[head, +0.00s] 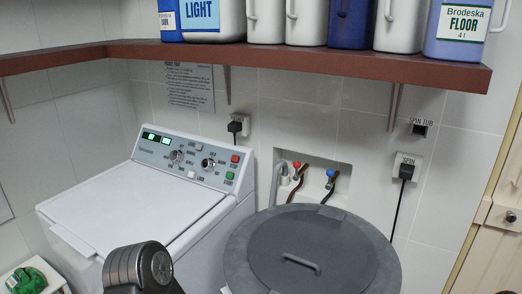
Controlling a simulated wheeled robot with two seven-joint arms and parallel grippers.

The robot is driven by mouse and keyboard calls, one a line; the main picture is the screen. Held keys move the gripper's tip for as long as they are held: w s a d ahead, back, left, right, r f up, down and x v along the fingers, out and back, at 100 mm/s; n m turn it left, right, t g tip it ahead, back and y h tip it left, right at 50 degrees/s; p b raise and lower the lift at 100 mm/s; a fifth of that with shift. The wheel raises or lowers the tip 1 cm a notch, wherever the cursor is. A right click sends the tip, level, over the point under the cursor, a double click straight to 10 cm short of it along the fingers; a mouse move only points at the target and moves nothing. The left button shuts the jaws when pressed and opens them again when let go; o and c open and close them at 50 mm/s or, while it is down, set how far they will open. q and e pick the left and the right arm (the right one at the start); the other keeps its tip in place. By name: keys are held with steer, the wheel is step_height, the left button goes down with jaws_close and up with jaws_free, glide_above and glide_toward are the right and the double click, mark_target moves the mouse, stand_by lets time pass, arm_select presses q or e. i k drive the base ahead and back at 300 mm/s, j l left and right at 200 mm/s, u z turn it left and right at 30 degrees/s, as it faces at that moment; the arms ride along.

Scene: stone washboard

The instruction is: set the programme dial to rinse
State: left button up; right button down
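A white top-loading washing machine (135,200) stands at the left against the tiled wall, lid shut. Its grey control panel (195,159) has two round dials: a left dial (176,156) and a larger, shiny right dial (208,163). Small words ring the dials. They are too small to read surely, so I cannot tell which dial is the programme dial or where either points. A dark rounded part of my arm shows at the bottom, in front of the machine. Neither gripper shows, and nothing touches the dials.
A round grey spin tub (240,250) with a handled lid (310,258) stands right of the machine. Red and blue taps (330,173) sit in a wall recess. A brown shelf (300,62) with several bottles overhangs the panel. A green item (30,280) lies at lower left.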

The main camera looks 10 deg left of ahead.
mark_target(175, 156)
steer(key=j+z, duration=0.3)
steer(key=j, duration=0.2)
steer(key=j+z, duration=0.3)
steer(key=j, duration=0.2)
steer(key=j+z, duration=0.3)
steer(key=j, duration=0.25)
steer(key=k+j+z, duration=0.15)
steer(key=j+z, duration=0.15)
steer(key=j, duration=0.15)
steer(key=k+j+z, duration=0.15)
steer(key=j+z, duration=0.15)
steer(key=j, duration=0.15)
steer(key=k+j, duration=0.15)
steer(key=j, duration=0.2)
steer(key=k+j, duration=0.15)
steer(key=j, duration=0.2)
steer(key=k+j, duration=0.15)
steer(key=j, duration=0.2)
steer(key=k+j, duration=0.15)
steer(key=j, duration=0.2)
steer(key=l+z, duration=0.15)
steer(key=l, duration=0.2)
steer(key=i+j+u, duration=0.1)
steer(key=i+j, duration=0.1)
steer(key=j, duration=0.05)
